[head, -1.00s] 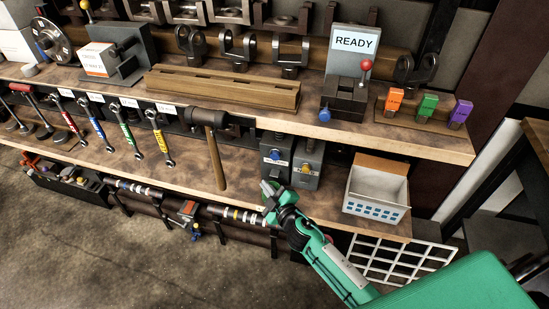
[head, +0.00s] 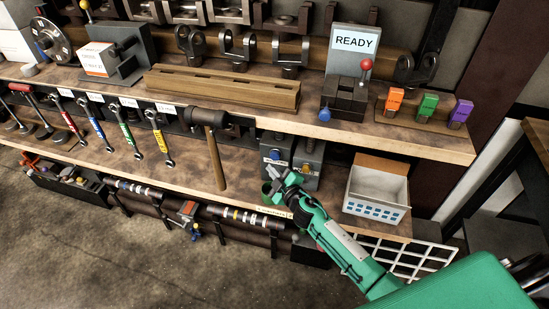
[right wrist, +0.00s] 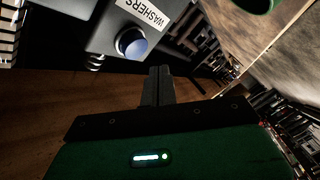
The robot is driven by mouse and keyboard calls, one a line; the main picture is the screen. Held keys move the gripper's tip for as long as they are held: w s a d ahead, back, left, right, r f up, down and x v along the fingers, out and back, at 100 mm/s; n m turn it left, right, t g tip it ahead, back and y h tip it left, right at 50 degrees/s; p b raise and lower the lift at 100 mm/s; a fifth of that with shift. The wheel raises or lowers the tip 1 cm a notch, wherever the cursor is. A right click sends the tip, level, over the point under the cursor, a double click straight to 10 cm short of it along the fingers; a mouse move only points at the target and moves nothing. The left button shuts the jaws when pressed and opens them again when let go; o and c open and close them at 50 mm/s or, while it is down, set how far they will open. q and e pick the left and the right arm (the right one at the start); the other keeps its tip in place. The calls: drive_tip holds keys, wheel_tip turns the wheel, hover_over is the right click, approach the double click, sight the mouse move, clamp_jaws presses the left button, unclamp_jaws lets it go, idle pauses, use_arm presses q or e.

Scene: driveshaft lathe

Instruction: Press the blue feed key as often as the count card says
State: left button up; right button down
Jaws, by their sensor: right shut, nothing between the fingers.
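The blue key (head: 275,155) is a round blue button on a grey dispenser on the lower shelf. In the right wrist view the blue key (right wrist: 131,43) sits beside a label reading WASHERS. My right gripper (head: 272,177) is shut and empty, just in front of and below the blue key. In the right wrist view its fingertips (right wrist: 160,72) lie to the right of and below the key, apart from it as far as I can tell. I cannot tell which card is the count card. My left gripper is not in view.
A second dispenser with a yellow key (head: 306,168) stands to the right. A hammer (head: 215,155) hangs to the left. A READY sign (head: 354,40) stands above.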

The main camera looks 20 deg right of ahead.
sight(275, 156)
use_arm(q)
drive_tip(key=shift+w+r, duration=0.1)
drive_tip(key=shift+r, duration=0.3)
use_arm(e)
drive_tip(key=shift+w+d, duration=0.55)
drive_tip(key=shift+w, duration=0.25)
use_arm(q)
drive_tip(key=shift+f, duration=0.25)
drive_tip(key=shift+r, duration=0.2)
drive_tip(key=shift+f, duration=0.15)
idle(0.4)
use_arm(e)
drive_tip(key=shift+w+d, duration=0.2)
drive_tip(key=shift+w, duration=0.1)
drive_tip(key=shift+w+d, duration=0.1)
idle(0.5)
